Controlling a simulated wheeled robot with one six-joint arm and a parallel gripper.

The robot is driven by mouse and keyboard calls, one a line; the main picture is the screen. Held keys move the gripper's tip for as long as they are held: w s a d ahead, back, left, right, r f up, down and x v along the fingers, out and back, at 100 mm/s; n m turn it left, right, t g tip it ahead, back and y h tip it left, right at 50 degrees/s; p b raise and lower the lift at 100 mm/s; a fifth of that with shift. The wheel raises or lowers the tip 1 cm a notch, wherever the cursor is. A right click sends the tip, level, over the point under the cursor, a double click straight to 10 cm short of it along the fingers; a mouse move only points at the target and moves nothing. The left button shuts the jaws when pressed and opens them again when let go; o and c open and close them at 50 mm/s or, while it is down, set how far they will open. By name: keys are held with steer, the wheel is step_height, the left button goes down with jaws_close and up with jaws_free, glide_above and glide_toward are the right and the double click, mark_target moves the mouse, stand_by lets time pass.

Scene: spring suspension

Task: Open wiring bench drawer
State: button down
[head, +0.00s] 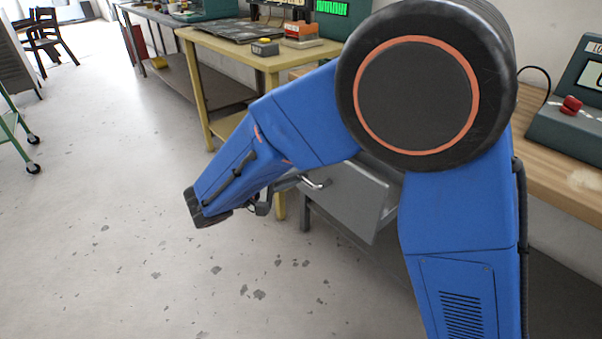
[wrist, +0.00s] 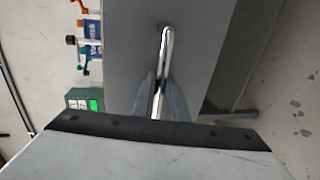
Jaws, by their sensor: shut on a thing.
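The drawer (head: 348,203) has a plain grey front and sits under the wooden-topped bench at right in the head view. Its front stands out from the bench frame, but my arm hides much of it, so I cannot tell how far. The handle is a shiny chrome bar (head: 320,184); it also shows in the wrist view (wrist: 164,45), in front of the grey drawer front (wrist: 205,35). My gripper (wrist: 160,84) is shut on the handle, with one finger on each side of the bar. In the head view my gripper (head: 299,181) is partly hidden behind my arm.
The wooden bench top (head: 563,178) carries a grey-green instrument (head: 570,125) with a red knob. A yellow workbench (head: 233,45) with devices stands behind the drawer. The floor (head: 150,240) at left is clear. A green trolley (head: 15,140) stands at the far left.

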steer(key=c, duration=1.8)
jaws_free()
steer(key=shift+o, duration=0.2)
steer(key=shift+a, duration=0.1)
steer(key=v, duration=1.7)
steer(key=shift+s, duration=0.2)
steer(key=shift+a+f, duration=0.1)
